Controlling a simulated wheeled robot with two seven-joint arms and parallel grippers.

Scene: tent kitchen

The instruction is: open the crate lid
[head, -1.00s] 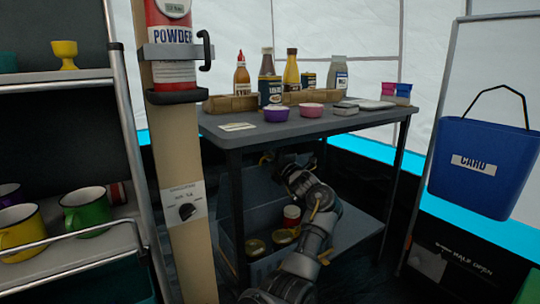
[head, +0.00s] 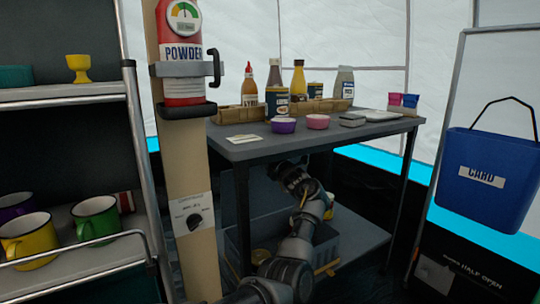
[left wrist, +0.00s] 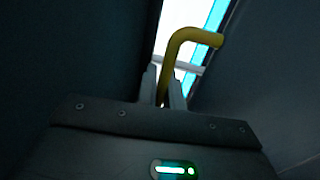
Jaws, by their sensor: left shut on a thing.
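The blue-grey crate (head: 327,251) stands on the shelf under the grey table. Its lid (head: 262,207) appears raised at the back, partly hidden by my arm and the table. My left gripper (left wrist: 164,88) is shut on the yellow lid handle (left wrist: 183,38) in the left wrist view. In the head view, my left arm reaches under the tabletop, with the left gripper (head: 282,168) near the top of the lid; its fingertips are hard to make out. A jar lid (head: 261,256) shows inside the crate. My right gripper is not in view.
The tabletop (head: 330,134) close above my arm holds bottles, bowls and boxes. A wooden post (head: 188,160) with a red powder extinguisher (head: 180,55) stands at left, beside a mug rack (head: 75,258). A blue card bin (head: 487,180) hangs at right.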

